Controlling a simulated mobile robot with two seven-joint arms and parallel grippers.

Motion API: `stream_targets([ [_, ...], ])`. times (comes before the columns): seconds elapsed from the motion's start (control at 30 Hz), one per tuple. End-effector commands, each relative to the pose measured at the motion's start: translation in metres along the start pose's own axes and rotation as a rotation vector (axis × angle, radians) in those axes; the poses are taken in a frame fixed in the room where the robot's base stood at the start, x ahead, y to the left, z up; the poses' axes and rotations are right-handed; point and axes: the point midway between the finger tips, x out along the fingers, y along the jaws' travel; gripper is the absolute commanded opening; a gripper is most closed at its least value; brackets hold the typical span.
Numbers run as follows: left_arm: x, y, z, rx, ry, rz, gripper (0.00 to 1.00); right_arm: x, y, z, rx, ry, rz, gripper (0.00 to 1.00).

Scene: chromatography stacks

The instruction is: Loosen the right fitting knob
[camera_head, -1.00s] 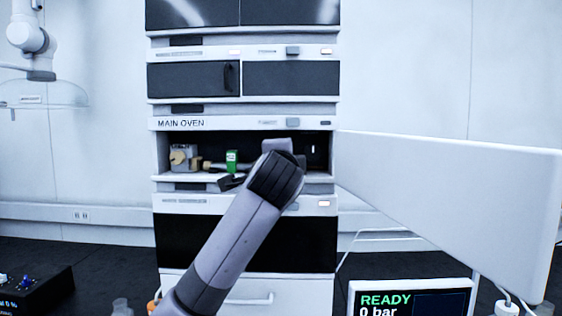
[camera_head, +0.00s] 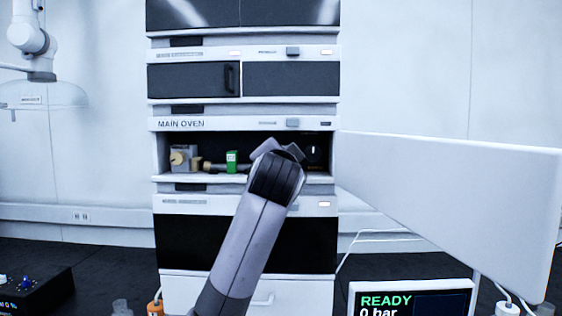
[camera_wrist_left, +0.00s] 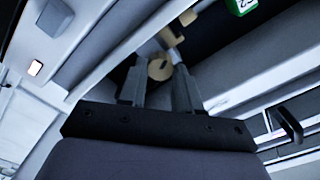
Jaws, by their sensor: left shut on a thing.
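My left arm reaches into the open compartment marked MAIN OVEN (camera_head: 181,124). In the head view its wrist covers the compartment's right part, so the fingertips and the right fitting knob are hidden there. In the left wrist view, my left gripper (camera_wrist_left: 158,76) is shut on a round tan knob (camera_wrist_left: 160,68), which shows between the two fingertips. More tan fitting parts (camera_wrist_left: 168,37) lie just beyond it. A column with a green label (camera_head: 232,157) lies left of my wrist. A tan left fitting knob (camera_head: 178,158) is at the compartment's left end. My right gripper is not in view.
The white oven door (camera_head: 450,200) stands open to the right of the compartment, near my wrist. Dark-fronted modules lie above and below (camera_head: 190,235). A screen reading READY, 0 bar (camera_head: 410,300) stands at lower right.

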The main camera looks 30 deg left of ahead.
Motion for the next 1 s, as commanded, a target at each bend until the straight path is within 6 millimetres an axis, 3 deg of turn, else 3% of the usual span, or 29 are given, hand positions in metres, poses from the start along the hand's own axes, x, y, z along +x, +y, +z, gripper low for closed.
stream_targets([
  [0.47, 0.0, 0.003, 0.001, -0.011, -0.003, 0.006, 0.02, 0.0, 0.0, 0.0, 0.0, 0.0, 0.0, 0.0],
  [0.5, 0.0, 0.003, 0.001, -0.011, -0.003, 0.006, 0.43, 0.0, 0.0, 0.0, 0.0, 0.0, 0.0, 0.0],
  [0.57, 0.0, 0.003, 0.001, -0.011, -0.003, 0.005, 0.58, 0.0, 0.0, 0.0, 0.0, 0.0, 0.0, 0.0],
  [0.83, -0.002, 0.002, 0.001, -0.011, -0.001, 0.003, 0.58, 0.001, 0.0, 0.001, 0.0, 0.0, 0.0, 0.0],
  [1.0, -0.018, 0.003, 0.001, -0.013, 0.001, 0.002, 0.58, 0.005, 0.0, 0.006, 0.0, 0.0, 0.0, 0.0],
])
